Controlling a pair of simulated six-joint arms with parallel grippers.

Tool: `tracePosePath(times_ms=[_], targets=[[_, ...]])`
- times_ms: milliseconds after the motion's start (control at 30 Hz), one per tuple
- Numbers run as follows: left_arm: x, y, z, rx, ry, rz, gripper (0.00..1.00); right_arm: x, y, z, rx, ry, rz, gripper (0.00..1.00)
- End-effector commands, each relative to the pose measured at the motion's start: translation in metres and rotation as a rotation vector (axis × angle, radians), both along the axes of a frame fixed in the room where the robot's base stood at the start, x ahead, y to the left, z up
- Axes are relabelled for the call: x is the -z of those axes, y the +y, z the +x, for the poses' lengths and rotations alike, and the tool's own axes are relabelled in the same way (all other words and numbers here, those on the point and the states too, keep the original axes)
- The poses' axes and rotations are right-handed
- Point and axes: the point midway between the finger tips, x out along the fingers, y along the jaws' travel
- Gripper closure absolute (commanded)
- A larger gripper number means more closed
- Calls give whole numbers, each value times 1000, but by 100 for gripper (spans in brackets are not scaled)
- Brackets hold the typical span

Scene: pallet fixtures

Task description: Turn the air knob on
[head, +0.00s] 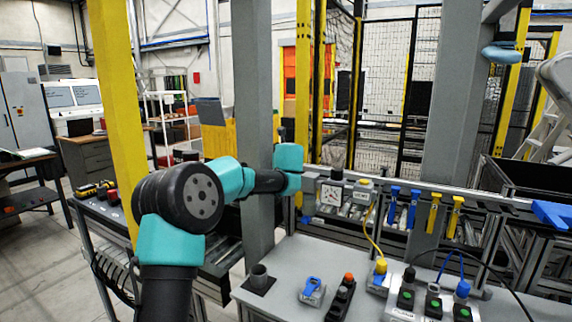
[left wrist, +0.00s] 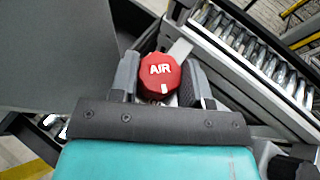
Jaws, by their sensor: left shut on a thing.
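The air knob (left wrist: 160,72) is red with white "AIR" lettering and a short white mark below the letters, toward the bottom of the left wrist view. My left gripper (left wrist: 160,64) is shut on it, with one dark finger on each side of the knob. In the head view my left arm reaches in from the left past the grey post, and its gripper and the knob are hidden there. My right gripper is in neither view.
A grey post (head: 253,90) stands close to my left arm. A roller track (left wrist: 255,70) runs beside the knob.

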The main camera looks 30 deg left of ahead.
Motion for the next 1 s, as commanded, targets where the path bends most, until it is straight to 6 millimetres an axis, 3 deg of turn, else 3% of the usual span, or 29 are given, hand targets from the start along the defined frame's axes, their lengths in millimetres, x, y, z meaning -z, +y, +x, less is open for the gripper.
tracePosePath(times_ms=[267,300,533,1000], targets=[[0,0,0,-5,1,0,81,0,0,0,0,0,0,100],[1,0,0,-5,1,0,54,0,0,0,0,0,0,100],[0,0,0,-4,1,-1,32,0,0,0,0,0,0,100],[-6,-6,-9,-4,-1,0,31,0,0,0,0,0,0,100]])
